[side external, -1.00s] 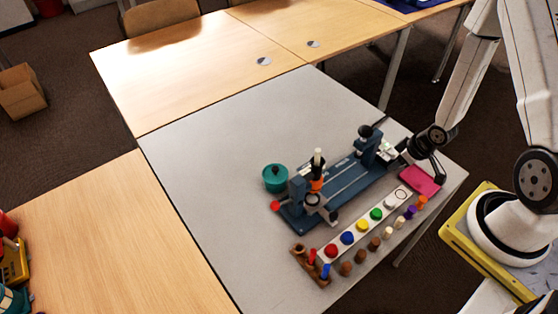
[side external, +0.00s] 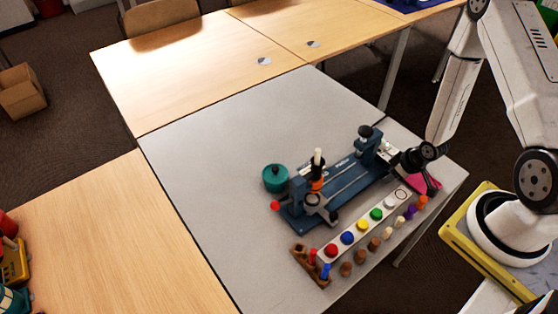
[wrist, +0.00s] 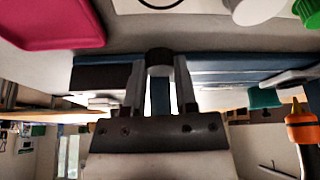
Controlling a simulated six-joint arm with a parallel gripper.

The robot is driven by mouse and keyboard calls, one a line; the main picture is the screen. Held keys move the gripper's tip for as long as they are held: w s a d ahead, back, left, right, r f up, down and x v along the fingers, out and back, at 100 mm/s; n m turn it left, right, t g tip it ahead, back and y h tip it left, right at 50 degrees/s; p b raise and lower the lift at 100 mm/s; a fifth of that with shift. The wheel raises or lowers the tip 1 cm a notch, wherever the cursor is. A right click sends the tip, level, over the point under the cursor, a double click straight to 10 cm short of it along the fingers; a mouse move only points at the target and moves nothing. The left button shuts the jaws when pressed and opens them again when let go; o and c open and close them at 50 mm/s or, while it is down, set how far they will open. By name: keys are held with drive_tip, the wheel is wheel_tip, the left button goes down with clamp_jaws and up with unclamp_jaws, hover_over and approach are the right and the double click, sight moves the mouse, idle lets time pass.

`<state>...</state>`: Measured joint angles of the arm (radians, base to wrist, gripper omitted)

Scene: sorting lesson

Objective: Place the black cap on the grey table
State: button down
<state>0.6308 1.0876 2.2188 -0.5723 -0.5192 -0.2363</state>
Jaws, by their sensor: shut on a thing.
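The black cap (wrist: 159,57) is a small dark round piece between my two finger tips in the wrist view. My gripper (wrist: 159,80) is shut on it, one finger on each side. In the side view my gripper (side external: 400,160) is at the right end of the blue vise-like fixture, beside the pink tray; the cap cannot be made out there. The grey table (side external: 220,150) lies under the fixture, with its bare surface to the left and behind.
The blue fixture (side external: 345,180) is close to my gripper. The pink tray (side external: 432,184) is partly covered by my arm. A white strip with coloured caps (side external: 348,238) and a row of pegs lie in front. A teal pot (side external: 275,179) stands left of the fixture.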

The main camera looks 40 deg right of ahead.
drive_tip(key=shift+f, duration=0.7)
drive_tip(key=shift+f, duration=0.15)
drive_tip(key=shift+c, duration=2)
unclamp_jaws()
drive_tip(key=v, duration=1.2)
drive_tip(key=shift+r, duration=0.25)
